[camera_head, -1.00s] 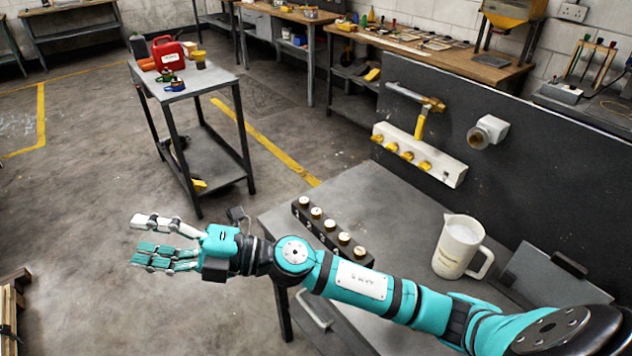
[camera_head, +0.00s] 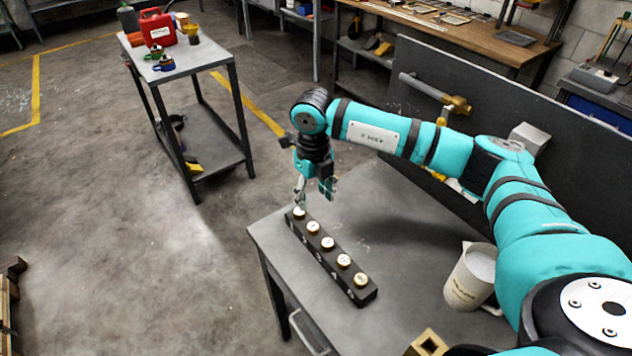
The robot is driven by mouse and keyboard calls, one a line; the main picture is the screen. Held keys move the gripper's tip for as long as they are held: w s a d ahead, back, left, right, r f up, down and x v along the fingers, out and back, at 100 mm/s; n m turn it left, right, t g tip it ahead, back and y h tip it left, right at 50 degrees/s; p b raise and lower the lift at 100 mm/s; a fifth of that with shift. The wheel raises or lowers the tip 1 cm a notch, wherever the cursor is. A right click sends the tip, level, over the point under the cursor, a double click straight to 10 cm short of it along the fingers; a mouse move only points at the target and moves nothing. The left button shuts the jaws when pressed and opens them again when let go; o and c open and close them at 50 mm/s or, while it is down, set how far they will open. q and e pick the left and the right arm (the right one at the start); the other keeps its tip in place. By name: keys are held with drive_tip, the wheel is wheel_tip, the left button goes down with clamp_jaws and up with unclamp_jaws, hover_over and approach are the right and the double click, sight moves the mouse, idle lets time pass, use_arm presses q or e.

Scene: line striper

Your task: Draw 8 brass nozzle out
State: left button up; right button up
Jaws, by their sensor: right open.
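A dark rack (camera_head: 326,260) on the grey table holds a row of several round, pale-topped pieces with brass-coloured rims. Marks run along its side, too small to read surely, so I cannot tell which piece is number 8. My right gripper (camera_head: 313,193) points down at the far left end of the rack. Its fingers are apart, with one finger close by the end nozzle (camera_head: 299,212). I cannot tell whether it touches. Nothing shows between the fingers. My left gripper is out of view.
A white jug (camera_head: 470,278) stands on the table (camera_head: 385,225) at right, beside my arm. A dark upright panel (camera_head: 480,85) with a brass-ended pipe (camera_head: 440,95) stands behind. A brass-coloured square piece (camera_head: 428,343) shows at the bottom edge. A cart (camera_head: 195,68) stands apart at left.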

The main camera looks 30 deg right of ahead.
sight(313, 226)
drive_tip(key=shift+s+a+f, duration=0.15)
drive_tip(key=shift+s+a, duration=0.4)
drive_tip(key=shift+s, duration=0.1)
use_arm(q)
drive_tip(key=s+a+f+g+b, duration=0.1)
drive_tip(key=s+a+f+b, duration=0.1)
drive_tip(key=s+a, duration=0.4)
use_arm(e)
drive_tip(key=shift+f, duration=0.8)
wheel_tip(313, 226, down, 2)
drive_tip(key=shift+w+d+f+b, duration=0.1)
drive_tip(key=shift+w+f+b, duration=0.05)
drive_tip(key=shift+f+b, duration=0.15)
wheel_tip(313, 226, down, 4)
drive_tip(key=b, duration=0.3)
drive_tip(key=shift+r, duration=0.15)
drive_tip(key=shift+f, duration=0.3)
drive_tip(key=shift+f+b, duration=0.2)
drive_tip(key=shift+b, duration=0.15)
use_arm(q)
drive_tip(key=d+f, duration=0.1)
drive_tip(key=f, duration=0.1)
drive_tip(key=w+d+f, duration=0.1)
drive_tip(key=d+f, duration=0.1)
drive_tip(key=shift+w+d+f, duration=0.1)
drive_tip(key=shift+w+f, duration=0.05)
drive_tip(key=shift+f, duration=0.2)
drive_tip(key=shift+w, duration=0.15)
